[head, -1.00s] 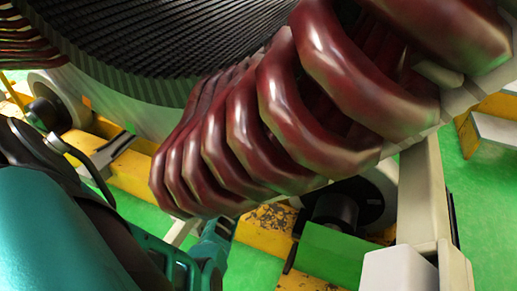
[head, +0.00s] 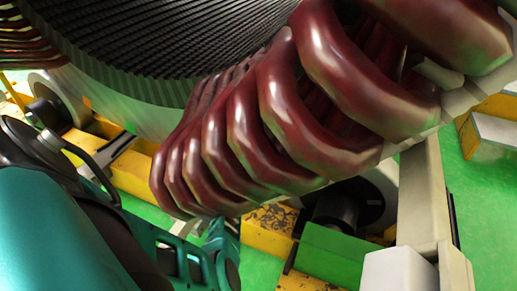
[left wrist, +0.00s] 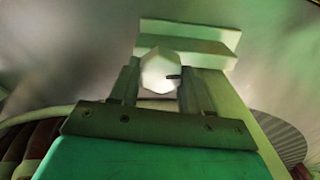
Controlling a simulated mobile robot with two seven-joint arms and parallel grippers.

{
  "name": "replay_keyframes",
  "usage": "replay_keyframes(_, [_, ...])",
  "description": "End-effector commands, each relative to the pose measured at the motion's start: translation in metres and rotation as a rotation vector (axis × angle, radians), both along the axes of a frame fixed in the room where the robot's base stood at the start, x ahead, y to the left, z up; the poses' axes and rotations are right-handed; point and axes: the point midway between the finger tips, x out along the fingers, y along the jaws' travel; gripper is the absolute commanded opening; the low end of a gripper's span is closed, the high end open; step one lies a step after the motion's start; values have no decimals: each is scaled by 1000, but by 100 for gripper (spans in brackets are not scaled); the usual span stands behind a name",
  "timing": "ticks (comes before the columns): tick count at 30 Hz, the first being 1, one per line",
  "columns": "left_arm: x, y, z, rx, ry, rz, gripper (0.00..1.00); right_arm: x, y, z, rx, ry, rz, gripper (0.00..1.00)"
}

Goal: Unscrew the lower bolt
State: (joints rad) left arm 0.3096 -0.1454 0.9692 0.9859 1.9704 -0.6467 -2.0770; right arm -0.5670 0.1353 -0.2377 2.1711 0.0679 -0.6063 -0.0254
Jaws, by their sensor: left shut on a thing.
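In the left wrist view a pale, hexagonal bolt head (left wrist: 160,73) sits between the fingertips of my left gripper (left wrist: 158,88). The gripper is shut on this bolt, with one finger on each side of the head. A pale block or bracket (left wrist: 190,38) is right behind the bolt. In the head view my teal left arm comes in from the lower left and reaches under the red coils (head: 255,130). The left fingers and the bolt are hidden there. My right gripper is in neither view.
The large stator core (head: 150,45) with its ribbed bore fills the top of the head view. The coils overhang the arm closely. Yellow beams (head: 135,170), a green block (head: 330,255) and a pale post (head: 425,195) stand below and right. Green floor (head: 490,230) is open at right.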

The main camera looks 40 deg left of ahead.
Motion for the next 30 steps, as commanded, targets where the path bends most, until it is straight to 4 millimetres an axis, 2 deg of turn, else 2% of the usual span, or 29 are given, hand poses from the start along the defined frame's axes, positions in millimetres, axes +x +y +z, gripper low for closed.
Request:
replay_keyframes(6, [1, 2, 2, -97, -37, 1, 17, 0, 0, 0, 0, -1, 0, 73])
replay_keyframes(15, [1, 2, 3, -101, -38, 2, 17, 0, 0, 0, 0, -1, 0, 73])
replay_keyframes(16, [2, 2, 3, -101, -39, 1, 49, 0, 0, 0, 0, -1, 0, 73])
replay_keyframes(23, [1, 1, 2, -102, -36, 1, 71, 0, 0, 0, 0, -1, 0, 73])
replay_keyframes(30, [0, 1, 1, -102, -35, 0, 73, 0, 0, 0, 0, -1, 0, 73])
